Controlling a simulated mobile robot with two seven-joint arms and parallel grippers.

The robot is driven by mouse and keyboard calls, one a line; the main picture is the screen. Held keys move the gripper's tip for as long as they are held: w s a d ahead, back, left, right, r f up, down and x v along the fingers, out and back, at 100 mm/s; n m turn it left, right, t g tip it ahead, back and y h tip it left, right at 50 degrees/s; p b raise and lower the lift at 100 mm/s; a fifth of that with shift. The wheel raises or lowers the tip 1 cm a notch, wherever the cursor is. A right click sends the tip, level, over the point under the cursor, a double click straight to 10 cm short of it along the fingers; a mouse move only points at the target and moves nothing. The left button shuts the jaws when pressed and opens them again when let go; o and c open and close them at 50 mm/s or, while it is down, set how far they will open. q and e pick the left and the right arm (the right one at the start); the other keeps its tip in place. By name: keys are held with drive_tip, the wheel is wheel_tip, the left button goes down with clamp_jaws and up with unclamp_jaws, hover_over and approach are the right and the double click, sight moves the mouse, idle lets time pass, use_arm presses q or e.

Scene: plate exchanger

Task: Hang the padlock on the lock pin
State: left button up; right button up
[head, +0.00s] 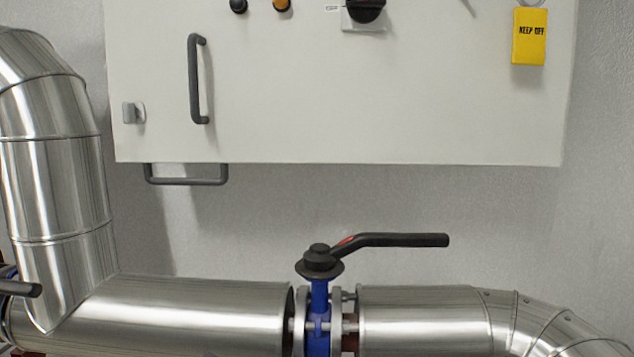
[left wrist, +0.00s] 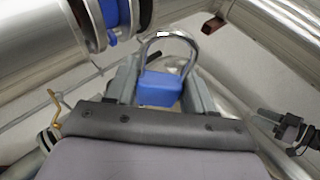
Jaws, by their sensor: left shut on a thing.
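A padlock (left wrist: 160,90) with a blue body and a shiny steel shackle shows in the left wrist view. My left gripper (left wrist: 163,86) is shut on its blue body, with one finger at each side. The shackle arches away from the fingers, free of them. The padlock and my left gripper do not show in the head view. I cannot make out the lock pin for certain in either view. A small grey metal fitting (head: 133,112) sits on the cabinet door, left of the door handle. My right gripper is not seen.
A white cabinet (head: 370,120) hangs on the wall, with a dark handle (head: 197,80) and a yellow KEEP OFF tag (head: 529,37). Below run large steel pipes (head: 190,312) and a blue valve (head: 319,300) with a black lever (head: 400,240).

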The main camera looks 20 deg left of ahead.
use_arm(q)
drive_tip(key=w+d+r+p, duration=0.1)
drive_tip(key=w+d+r, duration=0.2)
drive_tip(key=w+r, duration=0.7)
drive_tip(key=w+d+r, duration=0.4)
drive_tip(key=w+r, duration=0.2)
drive_tip(key=r, duration=0.8)
drive_tip(key=s+d+r+n+t+y+p, duration=0.15)
drive_tip(key=s+r, duration=0.25)
drive_tip(key=r, duration=1.1)
drive_tip(key=s+d+r+n+y, duration=0.1)
drive_tip(key=s+r+n+y, duration=0.3)
drive_tip(key=r, duration=1.1)
drive_tip(key=shift+m+h, duration=0.55)
drive_tip(key=shift+m, duration=0.3)
drive_tip(key=shift+w+a+f+p, duration=0.2)
drive_tip(key=shift+w+a+p, duration=0.3)
drive_tip(key=shift+w, duration=0.7)
drive_tip(key=shift+w+a+f+p, duration=0.15)
drive_tip(key=shift+w+a+p, duration=0.35)
drive_tip(key=shift+w, duration=0.75)
drive_tip(key=shift+w+a+f+p, duration=0.2)
drive_tip(key=shift+w+a+p, duration=0.3)
drive_tip(key=shift+w, duration=0.7)
drive_tip(key=shift+w+a+f, duration=0.15)
drive_tip(key=shift+w+f, duration=0.2)
drive_tip(key=shift+w, duration=0.2)
